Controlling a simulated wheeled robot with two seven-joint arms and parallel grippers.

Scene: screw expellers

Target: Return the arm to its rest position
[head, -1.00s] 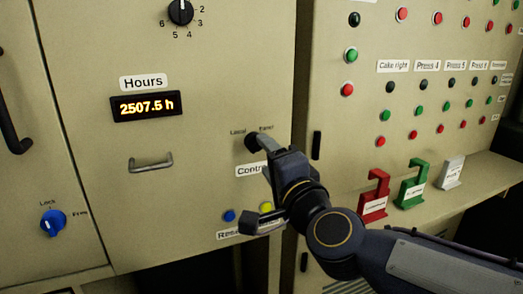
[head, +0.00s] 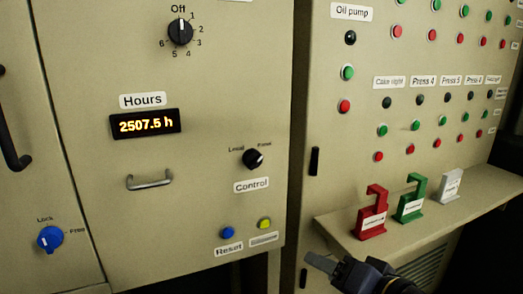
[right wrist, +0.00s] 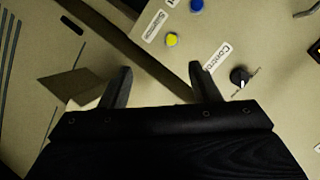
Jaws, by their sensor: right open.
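My right gripper (head: 322,263) is at the bottom of the head view, right of the Reset buttons and below the control knob, partly cut off by the frame edge. In the right wrist view my right gripper (right wrist: 160,68) has its two fingers spread with nothing between them. The black Control knob (head: 253,159) is clear of the gripper, its white mark turned to the upper right. The knob also shows in the right wrist view (right wrist: 239,76), right of the fingers. My left gripper is in neither view.
A ledge (head: 430,235) holds a red holder (head: 372,213), a green holder (head: 411,199) and a grey holder (head: 450,186), right of my gripper. Cabinet handles (head: 150,182) and a blue lock knob (head: 50,238) stick out at the left.

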